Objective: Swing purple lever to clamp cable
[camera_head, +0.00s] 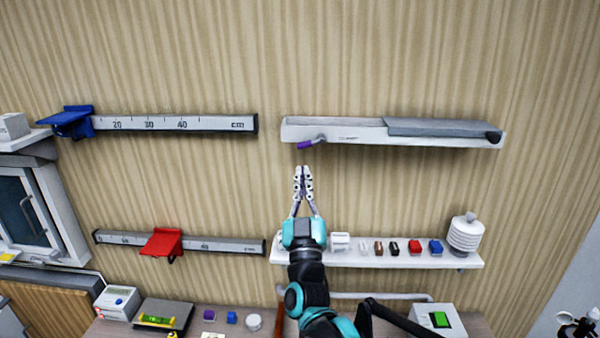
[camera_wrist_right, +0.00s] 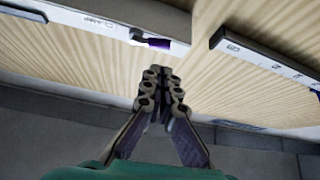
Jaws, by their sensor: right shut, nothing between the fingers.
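The purple lever (camera_head: 305,145) sticks out at the lower left of the long grey-white clamp unit (camera_head: 350,139) on the wall. In the right wrist view the purple lever (camera_wrist_right: 155,42) shows near the top, beside a printed "CLAMP" label. My right gripper (camera_head: 303,170) is shut and empty, pointing up just below the lever, with a small gap in the picture. The right wrist view also shows the gripper fingers (camera_wrist_right: 162,72) closed together below the lever. I cannot make out a cable at the clamp. My left gripper is not in view.
A shelf (camera_head: 400,260) with several small coloured blocks and a white ribbed insulator (camera_head: 465,235) lies below right. Wall rails carry a blue slider (camera_head: 75,121) and a red slider (camera_head: 162,243) at left. The wall around the gripper is clear.

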